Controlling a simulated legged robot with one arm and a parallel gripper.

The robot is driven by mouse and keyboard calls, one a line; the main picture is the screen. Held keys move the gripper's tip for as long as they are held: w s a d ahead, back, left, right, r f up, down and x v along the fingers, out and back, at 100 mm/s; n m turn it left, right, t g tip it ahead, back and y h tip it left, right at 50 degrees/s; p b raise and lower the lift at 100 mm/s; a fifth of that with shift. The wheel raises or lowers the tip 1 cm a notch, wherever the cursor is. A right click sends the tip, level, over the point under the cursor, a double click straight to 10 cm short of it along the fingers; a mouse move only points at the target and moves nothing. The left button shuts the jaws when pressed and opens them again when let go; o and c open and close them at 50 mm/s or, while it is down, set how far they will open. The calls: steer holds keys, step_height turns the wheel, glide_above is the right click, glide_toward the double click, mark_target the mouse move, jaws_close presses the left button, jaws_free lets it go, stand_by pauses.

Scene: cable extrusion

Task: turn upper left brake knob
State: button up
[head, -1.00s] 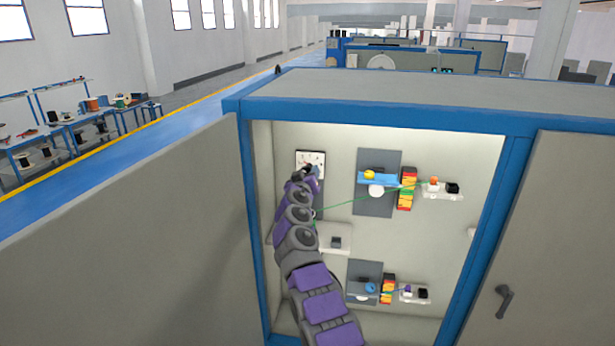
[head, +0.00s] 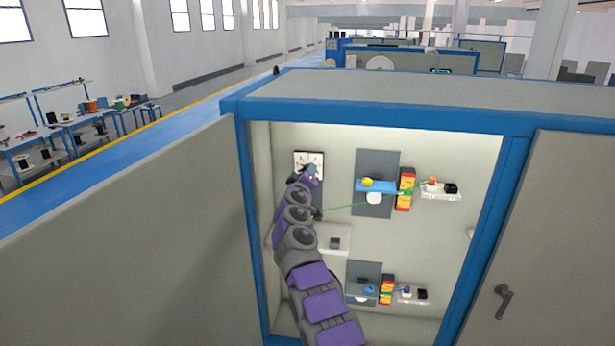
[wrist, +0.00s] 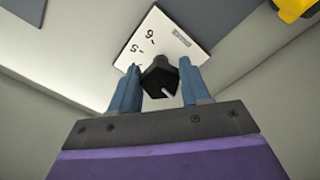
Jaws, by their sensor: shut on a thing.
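The upper left brake knob (wrist: 160,78) is black with a pale pointer line, and sits on a white dial plate (wrist: 150,45) with printed numbers; 5 and 6 can be read in the wrist view. My gripper (wrist: 160,88) has its two blue fingers on either side of the knob, shut on it. In the head view the dial plate (head: 309,158) is at the upper left of the cabinet's inner wall, and my gripper (head: 312,172) reaches it from below, covering most of the knob.
The cabinet's blue frame (head: 245,200) and open grey door (head: 130,220) lie left of my arm. A grey panel with a yellow part (head: 367,183) and blue bar is right of the dial. A thin green cable (head: 350,205) runs behind my arm. A white box (head: 335,240) sits below.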

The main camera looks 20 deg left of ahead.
steer(key=shift+s+a+f, duration=0.1)
steer(key=shift+s+a, duration=0.1)
steer(key=shift+a, duration=0.1)
steer(key=o, duration=1)
steer(key=shift+s+a, duration=0.1)
steer(key=shift+a, duration=0.1)
steer(key=s+b, duration=0.1)
steer(key=b, duration=0.2)
steer(key=s+d+b, duration=0.1)
steer(key=b, duration=0.2)
steer(key=shift+d+f, duration=0.15)
steer(key=shift+d, duration=0.1)
steer(key=b+v, duration=0.3)
steer(key=v, duration=0.2)
steer(key=b+v, duration=0.8)
steer(key=v, duration=0.1)
steer(key=shift+s+a, duration=0.25)
steer(key=shift+s, duration=0.15)
